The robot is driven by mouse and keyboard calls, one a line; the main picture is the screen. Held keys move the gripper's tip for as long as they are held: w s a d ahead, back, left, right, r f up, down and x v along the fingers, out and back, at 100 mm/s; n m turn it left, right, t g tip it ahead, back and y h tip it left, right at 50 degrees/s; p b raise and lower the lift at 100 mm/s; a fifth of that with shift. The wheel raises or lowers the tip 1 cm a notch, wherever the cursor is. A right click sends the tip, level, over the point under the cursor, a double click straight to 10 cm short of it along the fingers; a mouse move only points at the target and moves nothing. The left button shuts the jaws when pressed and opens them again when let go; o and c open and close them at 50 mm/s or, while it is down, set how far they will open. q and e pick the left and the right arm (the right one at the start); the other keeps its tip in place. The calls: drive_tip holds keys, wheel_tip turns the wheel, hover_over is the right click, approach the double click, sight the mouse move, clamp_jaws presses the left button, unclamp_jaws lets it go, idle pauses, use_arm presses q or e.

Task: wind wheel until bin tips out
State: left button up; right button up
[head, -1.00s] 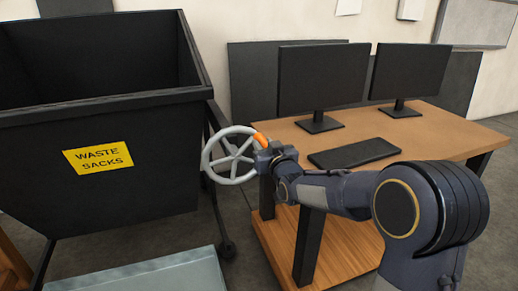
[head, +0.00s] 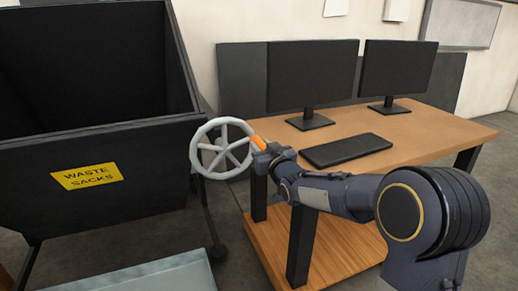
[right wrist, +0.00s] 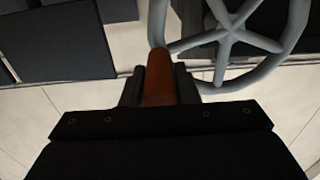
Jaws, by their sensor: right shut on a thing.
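The bin (head: 90,210) is a black tub with a yellow "WASTE SACKS" label, on a dark frame at the left of the head view. It leans forward, its open top partly toward me. The wheel (head: 193,150) is grey and spoked, to the right of the bin; its rim also shows in the right wrist view (right wrist: 296,25). An orange handle (head: 256,142) sits at the wheel's right side. My right gripper (head: 263,150) is shut on this handle, seen between the fingers in the right wrist view (right wrist: 160,75). My left gripper is out of view.
A wooden desk (head: 440,125) with two black monitors (head: 312,78) (head: 398,72) and a keyboard (head: 346,149) stands right of the wheel, behind my right arm. A pale blue-grey surface (head: 150,278) lies low in front of the bin. Its contents cannot be seen.

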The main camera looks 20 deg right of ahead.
drive_tip(key=shift+d+f+h+b, duration=0.15)
drive_tip(key=shift+d+f+b, duration=0.3)
drive_tip(key=shift+f+b, duration=0.25)
drive_tip(key=shift+d+f+h+b, duration=0.15)
drive_tip(key=shift+d+f+b, duration=0.3)
drive_tip(key=shift+f+b, duration=0.25)
drive_tip(key=shift+a+f+b, duration=0.15)
drive_tip(key=shift+f+b, duration=1.85)
drive_tip(key=shift+f, duration=0.2)
clamp_jaws()
drive_tip(key=a+f+b, duration=0.3)
drive_tip(key=f+b, duration=0.5)
drive_tip(key=shift+a+f, duration=0.15)
drive_tip(key=shift+a, duration=0.05)
unclamp_jaws()
drive_tip(key=o, duration=1.2)
drive_tip(key=shift+c, duration=0.2)
drive_tip(key=shift+s, duration=0.1)
